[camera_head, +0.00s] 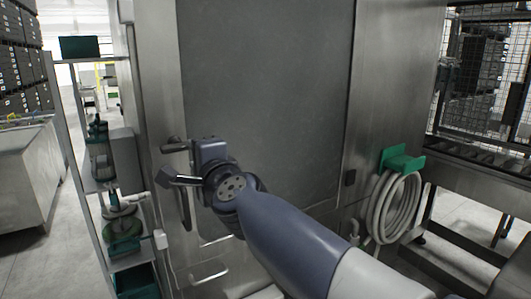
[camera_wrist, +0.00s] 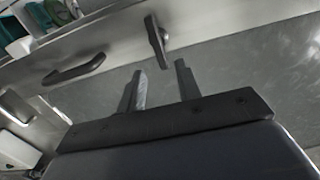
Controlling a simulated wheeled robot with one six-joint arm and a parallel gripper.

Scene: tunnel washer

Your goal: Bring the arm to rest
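My arm reaches forward to the left side of a large steel machine front, with its wrist bent there. My gripper (camera_head: 180,164) is in front of the left edge of the grey door panel (camera_head: 270,85), close to a long vertical handle (camera_head: 185,208). In the wrist view my gripper (camera_wrist: 159,68) has its two fingers apart, with nothing between them. A dark lever (camera_wrist: 157,42) stands just beyond the fingertips, and a curved handle (camera_wrist: 75,69) lies to its left. The fingers do not appear to touch either one. The door panel looks flush with its frame.
A rack with green-topped equipment (camera_head: 123,228) stands close on the left. A coiled hose (camera_head: 397,205) hangs from a green holder (camera_head: 402,160) on the right. A conveyor frame with mesh (camera_head: 488,75) is further right. Open floor (camera_head: 20,262) shows at lower left.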

